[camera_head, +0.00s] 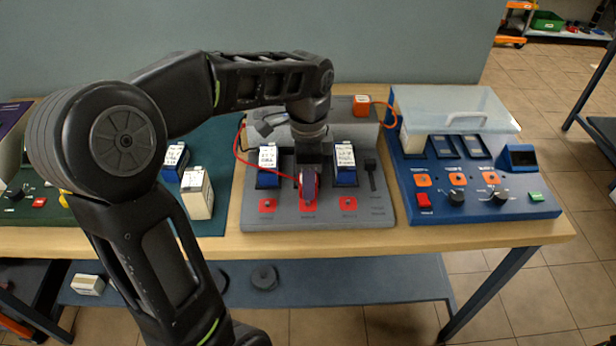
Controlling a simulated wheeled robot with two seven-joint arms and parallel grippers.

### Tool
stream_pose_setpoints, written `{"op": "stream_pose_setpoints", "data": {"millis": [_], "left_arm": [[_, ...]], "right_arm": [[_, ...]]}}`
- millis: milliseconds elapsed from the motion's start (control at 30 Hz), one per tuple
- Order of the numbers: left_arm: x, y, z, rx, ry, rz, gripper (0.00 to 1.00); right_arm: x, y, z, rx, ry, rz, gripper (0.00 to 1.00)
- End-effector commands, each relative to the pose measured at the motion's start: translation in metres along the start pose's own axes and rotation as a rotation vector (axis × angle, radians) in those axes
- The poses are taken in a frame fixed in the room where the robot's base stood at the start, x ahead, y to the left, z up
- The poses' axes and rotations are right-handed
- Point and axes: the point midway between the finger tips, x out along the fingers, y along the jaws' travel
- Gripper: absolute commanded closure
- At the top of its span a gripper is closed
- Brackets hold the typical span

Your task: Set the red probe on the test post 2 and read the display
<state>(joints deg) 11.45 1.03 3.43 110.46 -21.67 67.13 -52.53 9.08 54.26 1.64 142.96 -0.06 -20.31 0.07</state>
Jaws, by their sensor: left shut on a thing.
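My left gripper (309,172) points down over the middle of the grey test board (258,220). It is shut on the red probe (309,188), whose lower end is just above or on the middle red-marked post (308,205); I cannot tell if they touch. A red lead (238,148) runs from the probe to the board's back left. Other red-marked posts are at left (267,205) and right (348,203). A grey meter-like unit (268,123) is at the board's back, partly hidden by my arm; no reading is legible. My right gripper is out of view.
Blue-and-white batteries (268,165) (344,165) stand either side of my gripper. A black probe-like piece (371,173) is at the board's right. A blue charger unit (480,208) with a clear lid (460,103) stands at right. A white box (197,193) stands left.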

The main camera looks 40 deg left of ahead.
Motion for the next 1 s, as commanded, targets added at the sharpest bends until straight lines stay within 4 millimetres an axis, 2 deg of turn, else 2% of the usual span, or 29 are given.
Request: {"op": "stream_pose_setpoints", "data": {"millis": [33,100,300,1000], "left_arm": [[0.011,0.0,0.0,0.0,0.0,0.0,1.0],[0.017,0.0,0.0,0.0,0.0,0.0,1.0],[0.029,0.0,0.0,0.0,0.0,0.0,1.0],[0.03,0.0,0.0,0.0,0.0,0.0,1.0]], "right_arm": [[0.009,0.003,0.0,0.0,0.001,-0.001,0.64],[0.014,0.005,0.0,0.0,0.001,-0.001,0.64],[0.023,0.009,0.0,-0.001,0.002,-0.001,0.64],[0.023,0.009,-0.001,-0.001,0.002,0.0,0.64]]}}
